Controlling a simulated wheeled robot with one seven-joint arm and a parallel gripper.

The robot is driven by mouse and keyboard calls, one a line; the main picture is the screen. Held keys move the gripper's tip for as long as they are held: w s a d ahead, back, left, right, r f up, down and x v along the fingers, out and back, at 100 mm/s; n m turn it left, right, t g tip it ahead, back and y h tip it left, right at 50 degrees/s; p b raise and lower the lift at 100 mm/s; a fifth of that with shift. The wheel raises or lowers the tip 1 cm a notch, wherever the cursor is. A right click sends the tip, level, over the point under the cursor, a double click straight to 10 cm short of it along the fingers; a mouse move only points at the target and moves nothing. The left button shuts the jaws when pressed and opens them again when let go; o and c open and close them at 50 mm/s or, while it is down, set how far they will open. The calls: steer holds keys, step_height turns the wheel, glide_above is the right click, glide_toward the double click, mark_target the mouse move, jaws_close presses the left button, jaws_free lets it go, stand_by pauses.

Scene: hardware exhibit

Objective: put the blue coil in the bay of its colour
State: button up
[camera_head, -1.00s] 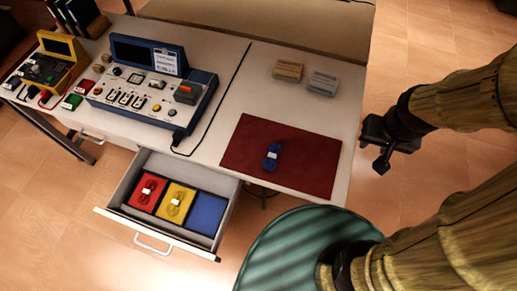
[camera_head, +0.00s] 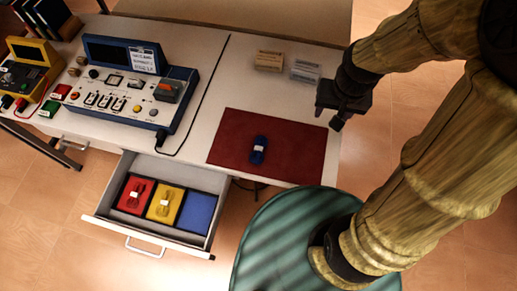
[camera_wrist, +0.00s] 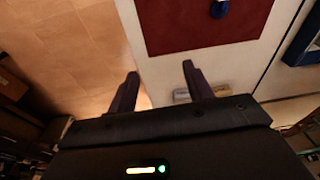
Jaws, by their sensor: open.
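The blue coil (camera_head: 258,150), with a white band around it, lies on a dark red mat (camera_head: 228,133) on the white table. It also shows at the top edge of the wrist view (camera_wrist: 220,8), partly cut off. The open drawer (camera_head: 112,226) below the table has three coloured bays. The red bay and the yellow bay each hold a coil of their own colour. The blue bay (camera_head: 197,213) at the right is empty. My gripper (camera_wrist: 158,80) is open and empty, above the table's right edge, to the right of the mat and apart from the coil.
A blue instrument panel (camera_head: 135,95) with a black cable stands left of the mat. A yellow device (camera_head: 25,75) is farther left. Two small boxes (camera_head: 270,60) lie behind the mat. A round teal surface (camera_head: 280,235) is in front of the table.

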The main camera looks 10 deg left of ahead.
steer(key=w+a+f+g+b, duration=0.1)
steer(key=a+f+g, duration=0.2)
steer(key=a, duration=1.4)
step_height(320, 180, down, 3)
steer(key=shift+w+r+m+b, duration=0.1)
steer(key=shift+w+m+b, duration=0.05)
steer(key=shift+m+b, duration=0.25)
steer(key=shift+f, duration=0.2)
glide_above(261, 147)
step_height(261, 147, down, 12)
steer(key=shift+r, duration=0.1)
